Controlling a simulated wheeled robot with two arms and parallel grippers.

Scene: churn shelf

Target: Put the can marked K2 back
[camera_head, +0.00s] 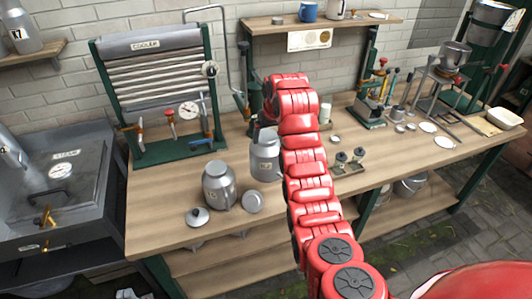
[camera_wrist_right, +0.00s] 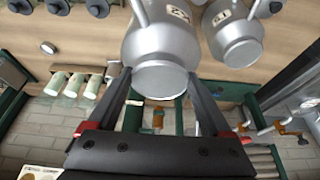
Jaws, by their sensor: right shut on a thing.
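The grey metal can K2 (camera_head: 265,158) stands upright or nearly so over the workbench, partly behind my red right arm. In the right wrist view, the can (camera_wrist_right: 160,45) sits between the two dark fingers of my right gripper (camera_wrist_right: 159,76), which is shut on it. Its label is partly cut off at the top edge. In the head view the gripper is mostly hidden by the arm. I cannot tell whether the can touches the bench. My left gripper is not in view.
Two round lids (camera_head: 198,216) (camera_head: 252,202) lie in front. A cooler frame (camera_head: 155,85) stands behind left; a wall shelf (camera_head: 270,25) hangs behind. Small weights (camera_head: 348,160) stand right of my arm.

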